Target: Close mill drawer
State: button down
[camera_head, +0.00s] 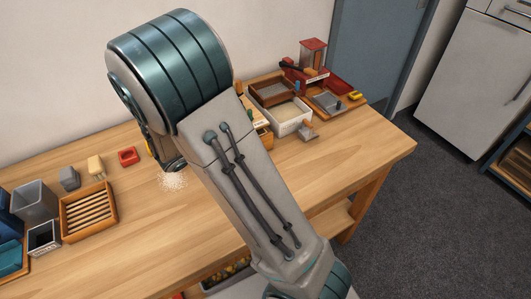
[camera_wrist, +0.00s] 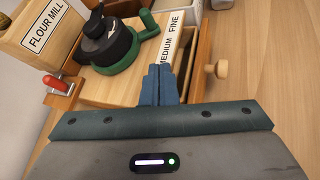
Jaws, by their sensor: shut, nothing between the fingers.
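The flour mill (camera_wrist: 105,75) fills the upper left of the wrist view. It is a pale wooden box with a FLOUR MILL label, a black cap and a green crank. A MEDIUM FINE label runs along its edge. The mill drawer (camera_wrist: 202,55) has a wooden front with a round knob (camera_wrist: 217,68); a dark gap shows between this front and the mill body, so it looks partly pulled out. My gripper (camera_wrist: 161,72) is shut and empty, its blue fingers beside the mill, left of the drawer front. Contact is unclear. In the head view my arm hides most of the mill.
The wooden table (camera_head: 345,165) carries a white bin (camera_head: 293,127) and a red-framed machine (camera_head: 313,55) at the right. A slatted wooden tray (camera_head: 64,212) and a grey container (camera_head: 36,200) stand at the left. A pale crumbly pile (camera_head: 172,182) lies mid-table.

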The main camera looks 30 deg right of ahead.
jog(key=s+d+m+g+y+p, duration=0.1)
jog(key=s+d+m+g+y, duration=0.2)
jog(key=d, duration=0.5)
jog(key=t+y+p, duration=0.2)
jog(key=y+p, duration=0.2)
jog(key=y, duration=0.6)
send_near(267, 138)
jog(key=s+f, duration=0.3)
jog(key=s+r+y+p, duration=0.1)
jog(key=s+r+y, duration=0.15)
jog(key=s, duration=0.45)
jog(key=shift+n+y, duration=0.3)
jog(key=shift+y, duration=0.15)
jog(key=b+x, duration=0.1)
jog(key=x, duration=0.9)
jog(key=shift+f+b, duration=0.3)
jog(key=shift+b, duration=0.1)
jog(key=w, duration=0.1)
jog(key=w+p, duration=0.1)
jog(key=w, duration=0.1)
jog(key=shift+w+a+r, duration=0.1)
jog(key=shift+a, duration=0.25)
jog(key=shift+w, duration=0.45)
